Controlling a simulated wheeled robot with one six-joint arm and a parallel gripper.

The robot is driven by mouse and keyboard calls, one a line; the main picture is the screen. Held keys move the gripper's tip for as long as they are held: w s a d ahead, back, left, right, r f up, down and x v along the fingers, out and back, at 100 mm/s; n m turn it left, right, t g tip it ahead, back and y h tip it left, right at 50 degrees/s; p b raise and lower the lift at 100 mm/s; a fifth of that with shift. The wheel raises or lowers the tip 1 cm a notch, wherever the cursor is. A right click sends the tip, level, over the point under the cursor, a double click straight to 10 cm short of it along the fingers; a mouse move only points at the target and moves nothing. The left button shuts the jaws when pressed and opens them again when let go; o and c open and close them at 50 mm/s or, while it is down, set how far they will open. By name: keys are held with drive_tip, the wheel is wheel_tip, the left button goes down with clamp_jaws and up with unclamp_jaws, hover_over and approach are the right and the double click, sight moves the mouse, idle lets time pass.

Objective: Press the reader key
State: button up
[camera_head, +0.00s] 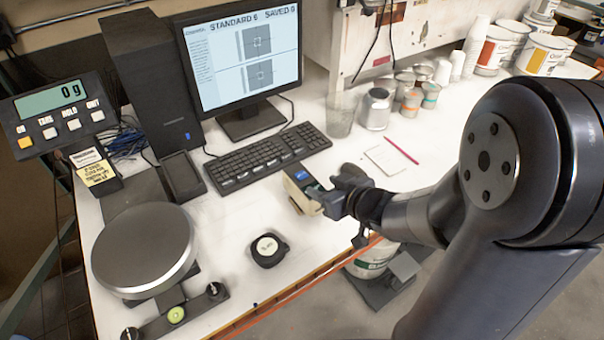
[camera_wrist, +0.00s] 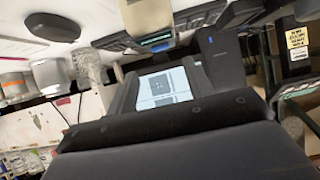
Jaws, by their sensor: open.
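The reader (camera_head: 300,187) is a small beige and dark handheld device with a blue screen, standing on the white bench in front of the keyboard. In the wrist view, its beige body (camera_wrist: 147,16) is at the top middle, with a lit blue strip. My gripper (camera_head: 333,200) is at the reader's right side, very close to it. I cannot tell whether they touch. The gripper is open with nothing seen between its fingers; its dark body fills the lower wrist view. The reader's key is not clear in either view. The monitor (camera_head: 245,60) shows "STANDARD 6" and "SAVED 0".
A keyboard (camera_head: 265,157) lies behind the reader. A black puck-like item (camera_head: 269,250) and a round scale plate (camera_head: 145,248) are to the left; the scale display (camera_head: 57,105) reads 0 g. Cups and cans (camera_head: 375,108), a notepad (camera_head: 385,160) and a pink pencil (camera_head: 401,151) lie behind my arm.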

clamp_jaws()
idle(0.3)
idle(0.9)
